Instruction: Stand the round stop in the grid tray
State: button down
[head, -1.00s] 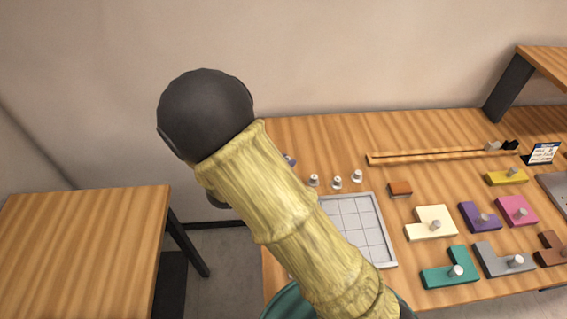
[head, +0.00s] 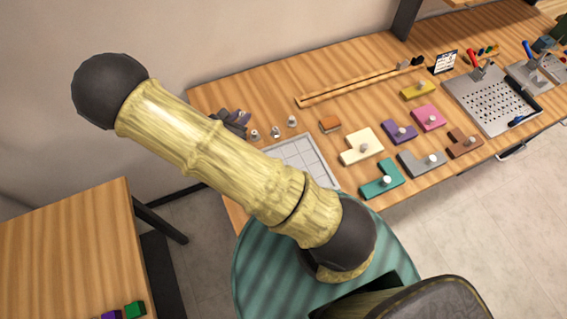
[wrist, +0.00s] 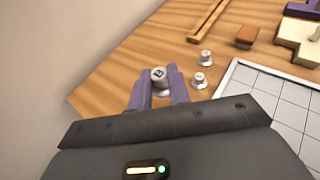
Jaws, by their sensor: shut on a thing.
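My gripper (head: 243,123) is at the far left of the workbench, largely hidden by my arm in the head view. In the wrist view its two purple fingers (wrist: 158,84) are shut on a small grey round stop (wrist: 160,76), which is upright with a mark on its top. This stop also shows in the head view (head: 254,134). I cannot tell whether it touches the table. Two similar stops (wrist: 205,57) (wrist: 199,80) stand apart to the right. The pale grid tray (head: 322,160) lies right of my gripper, partly hidden by my arm; its visible cells are empty.
A brown block (head: 330,124) and a long wooden rail (head: 350,84) lie behind the tray. Several coloured knobbed pieces, such as a cream one (head: 357,148) and a teal one (head: 380,180), lie to the right. A perforated metal plate (head: 490,100) is farther right.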

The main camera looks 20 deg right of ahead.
jog(key=shift+m+g, duration=0.3)
jog(key=shift+g, duration=0.1)
jog(key=d+p, duration=0.1)
jog(key=p, duration=0.1)
jog(key=s+d+p, duration=0.1)
jog(key=d+p, duration=0.1)
jog(key=d+r+p, duration=0.1)
jog(key=d+p, duration=0.1)
jog(key=shift+s, duration=0.25)
jog(key=shift+a, duration=0.1)
